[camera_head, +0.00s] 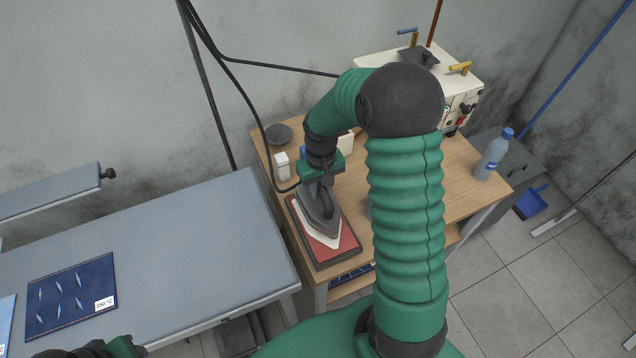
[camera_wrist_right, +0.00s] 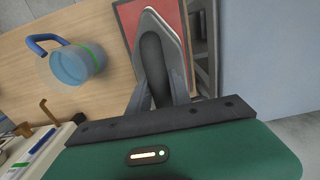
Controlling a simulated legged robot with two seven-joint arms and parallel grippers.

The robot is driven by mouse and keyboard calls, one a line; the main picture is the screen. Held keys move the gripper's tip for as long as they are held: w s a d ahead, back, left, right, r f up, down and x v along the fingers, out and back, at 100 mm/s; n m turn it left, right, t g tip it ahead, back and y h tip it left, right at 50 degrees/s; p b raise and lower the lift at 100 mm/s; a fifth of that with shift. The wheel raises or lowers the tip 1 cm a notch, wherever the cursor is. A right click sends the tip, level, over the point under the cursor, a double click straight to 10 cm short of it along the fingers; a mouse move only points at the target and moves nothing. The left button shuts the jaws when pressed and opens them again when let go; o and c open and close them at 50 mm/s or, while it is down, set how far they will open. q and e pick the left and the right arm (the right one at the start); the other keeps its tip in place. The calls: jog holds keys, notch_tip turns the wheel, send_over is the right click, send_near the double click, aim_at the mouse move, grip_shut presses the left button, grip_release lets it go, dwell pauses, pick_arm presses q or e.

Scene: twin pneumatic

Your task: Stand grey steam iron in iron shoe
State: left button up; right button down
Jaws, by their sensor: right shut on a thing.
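The grey steam iron (camera_head: 319,214) is over the red pad of a dark-rimmed rest (camera_head: 350,250), which I take to be the iron shoe, at the table's front left corner. The iron looks level, its tip toward the front. I cannot tell whether its sole touches the pad. My right gripper (camera_head: 318,188) is shut on the iron from above and behind.
The wooden table (camera_head: 455,170) holds a white steam generator (camera_head: 465,95), a bottle (camera_head: 492,155), a small white box (camera_head: 282,165) and a dark round dish (camera_head: 278,133). A clear blue-handled jug (camera_wrist_right: 75,65) stands beside the rest. A grey ironing table (camera_head: 190,240) is at left.

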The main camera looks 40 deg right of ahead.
aim_at(319, 200)
jog(key=f, duration=0.3)
jog(key=w+f, duration=0.1)
jog(key=shift+w+d+f, duration=0.1)
jog(key=shift+d+f, duration=0.05)
jog(key=shift+d, duration=0.2)
jog(key=shift+s+a, duration=0.2)
jog(key=shift+s, duration=0.05)
jog(key=c, duration=1.2)
grip_release()
jog(key=shift+a+f, duration=0.1)
